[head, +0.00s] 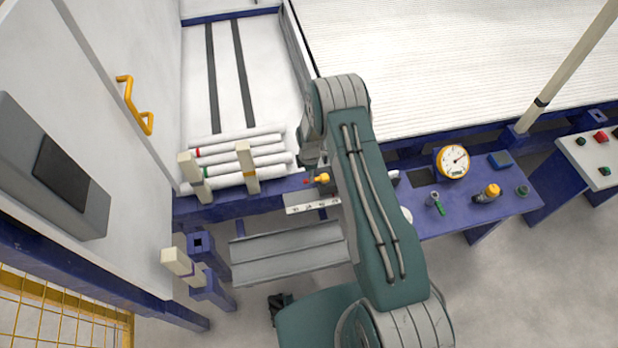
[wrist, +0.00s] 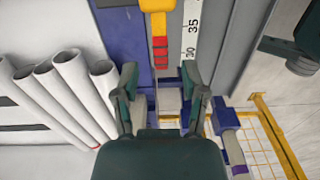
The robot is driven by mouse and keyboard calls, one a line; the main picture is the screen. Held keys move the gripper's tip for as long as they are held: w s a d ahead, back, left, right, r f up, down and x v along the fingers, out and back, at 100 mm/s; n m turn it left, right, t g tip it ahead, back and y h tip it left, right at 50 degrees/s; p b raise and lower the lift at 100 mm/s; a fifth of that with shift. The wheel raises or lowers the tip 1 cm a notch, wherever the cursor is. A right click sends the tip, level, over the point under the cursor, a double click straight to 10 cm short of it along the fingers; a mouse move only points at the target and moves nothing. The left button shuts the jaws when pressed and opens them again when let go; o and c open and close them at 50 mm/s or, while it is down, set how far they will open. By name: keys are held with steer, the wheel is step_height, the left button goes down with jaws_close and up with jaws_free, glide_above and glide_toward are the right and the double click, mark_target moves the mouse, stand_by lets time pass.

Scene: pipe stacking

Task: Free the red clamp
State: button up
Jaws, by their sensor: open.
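The red clamp (wrist: 160,50) shows in the wrist view as a ribbed red piece below a yellow handle (wrist: 158,12), beside the ruler strip. In the head view its yellow end (head: 322,179) and a small bit of red show just left of my arm, on the blue beam. My gripper (wrist: 164,92) is open and empty, its two fingers apart on either side of the clamp's line. The clamp appears beyond the fingertips, not between them. In the head view my gripper (head: 312,155) is partly hidden by my arm.
Several white pipes (head: 240,160) lie left of my gripper behind cream posts (head: 247,168); pipe ends (wrist: 68,60) show in the wrist view. A ruler strip (head: 313,206) and grey trough (head: 290,255) lie in front. A blue panel (head: 480,205) with a gauge (head: 453,160) stands right.

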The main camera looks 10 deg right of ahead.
mark_target(316, 179)
steer(key=f, duration=0.3)
steer(key=shift+d, duration=0.25)
steer(key=shift+a, duration=0.3)
steer(key=shift+d, duration=0.1)
jaws_close()
